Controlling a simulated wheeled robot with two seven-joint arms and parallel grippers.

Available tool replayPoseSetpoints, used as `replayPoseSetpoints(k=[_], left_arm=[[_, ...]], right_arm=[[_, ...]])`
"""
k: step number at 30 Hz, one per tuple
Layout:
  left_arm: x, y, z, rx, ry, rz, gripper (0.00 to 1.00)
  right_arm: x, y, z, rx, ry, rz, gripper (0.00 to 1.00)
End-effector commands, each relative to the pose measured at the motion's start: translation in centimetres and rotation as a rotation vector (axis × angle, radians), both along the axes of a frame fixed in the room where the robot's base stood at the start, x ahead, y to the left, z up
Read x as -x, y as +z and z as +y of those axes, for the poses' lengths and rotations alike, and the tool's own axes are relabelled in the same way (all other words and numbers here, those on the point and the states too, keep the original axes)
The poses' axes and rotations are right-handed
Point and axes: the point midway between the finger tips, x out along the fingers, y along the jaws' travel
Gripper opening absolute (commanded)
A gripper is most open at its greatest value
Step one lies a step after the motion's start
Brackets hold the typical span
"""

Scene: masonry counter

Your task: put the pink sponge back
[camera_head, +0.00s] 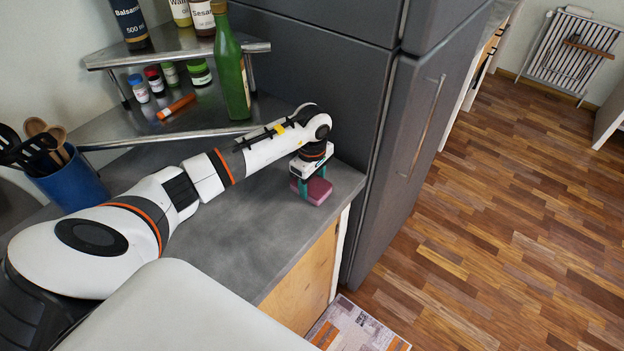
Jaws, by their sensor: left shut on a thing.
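The pink sponge (318,191) is at the right end of the grey counter (262,235), close to the fridge. My left gripper (308,189) points down from above with its teal fingers on either side of the sponge, shut on it. Part of the sponge is hidden behind the near finger. I cannot tell whether the sponge rests on the counter or is held just above it. My right gripper is not in view.
A two-tier metal corner shelf (192,121) holds bottles, small jars and an orange tube; a green bottle (232,70) stands at its edge. A blue utensil pot (72,182) stands at left. The dark fridge (405,150) borders the counter. The counter's front is bare.

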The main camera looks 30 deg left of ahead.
Motion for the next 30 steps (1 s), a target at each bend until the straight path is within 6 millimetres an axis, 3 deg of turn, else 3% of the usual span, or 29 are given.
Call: replayPoseSetpoints(k=[6,7,10,23,30], left_arm=[[0.0,-0.5,0.0,-0.001,0.0,0.0,0.39],[0.0,-0.3,0.0,-0.001,0.0,0.0,0.62],[0.0,-0.3,0.0,-0.001,0.0,0.0,0.79],[-0.1,0.6,0.1,-0.001,0.0,-0.003,0.79],[-0.2,5.3,0.1,-0.002,0.0,-0.008,0.79]], right_arm=[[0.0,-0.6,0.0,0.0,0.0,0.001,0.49],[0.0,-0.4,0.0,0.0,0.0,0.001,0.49],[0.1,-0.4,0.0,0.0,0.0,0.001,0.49],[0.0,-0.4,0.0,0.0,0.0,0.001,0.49],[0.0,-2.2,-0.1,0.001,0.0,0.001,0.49]])
